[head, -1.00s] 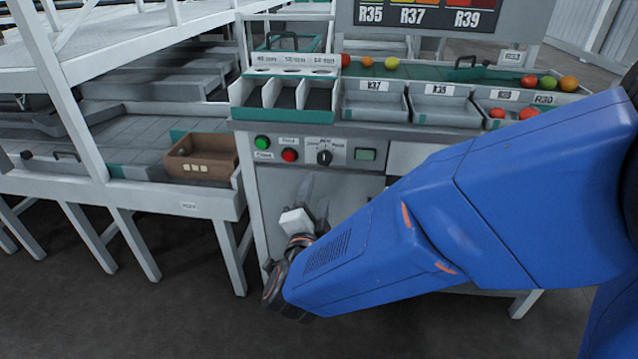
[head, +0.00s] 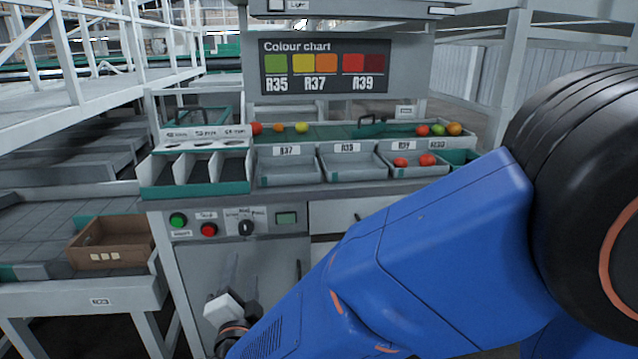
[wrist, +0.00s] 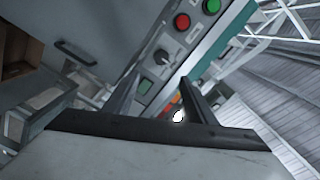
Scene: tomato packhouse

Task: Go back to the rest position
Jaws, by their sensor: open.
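My gripper (head: 246,276) is low in front of the grey cabinet of the sorting bench (head: 190,265), below the control panel, with its fingers pointing up. In the wrist view my gripper (wrist: 158,97) has two dark fingers spread apart, with nothing visibly held between them. The control panel's red button (wrist: 182,21) and green button (wrist: 212,6) show beyond the fingers. My blue arm crosses the lower right of the head view and hides part of the bench front.
On the bench stand a three-slot holder (head: 147,172), grey trays (head: 290,180) and a tray with two red tomatoes (head: 401,162). More tomatoes (head: 302,127) lie on the green strip behind. A brown crate (head: 108,256) sits on the left side table. A colour chart (head: 325,68) hangs above.

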